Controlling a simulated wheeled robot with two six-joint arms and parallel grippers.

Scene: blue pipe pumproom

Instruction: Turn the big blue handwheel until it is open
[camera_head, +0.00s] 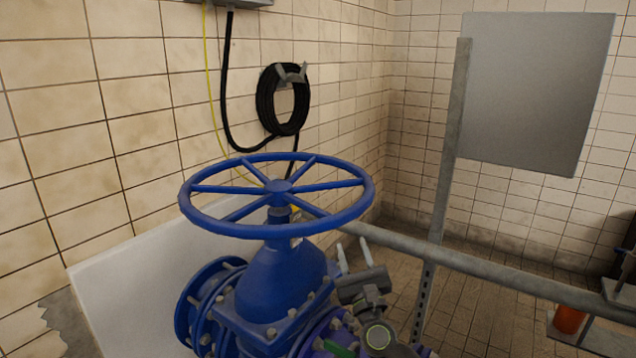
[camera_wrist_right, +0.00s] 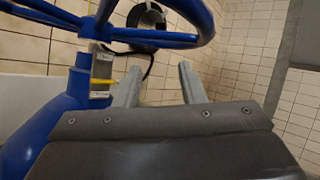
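The big blue handwheel (camera_head: 277,190) lies level on top of a blue valve body (camera_head: 285,278) in the middle of the head view. Part of its rim and spokes (camera_wrist_right: 197,17) shows at the top of the right wrist view. My right gripper (camera_head: 353,254) is just right of the valve, below the wheel's rim, with its fingers pointing up. The fingers are apart with nothing between them, also in the right wrist view (camera_wrist_right: 160,85). They do not appear to touch the wheel. My left gripper is out of view.
A grey pipe rail (camera_head: 480,268) and an upright post (camera_head: 447,150) stand right of the valve. A grey panel (camera_head: 535,95) is behind the post. A black hose coil (camera_head: 265,100) hangs on the tiled wall. An orange object (camera_head: 569,319) is at the lower right.

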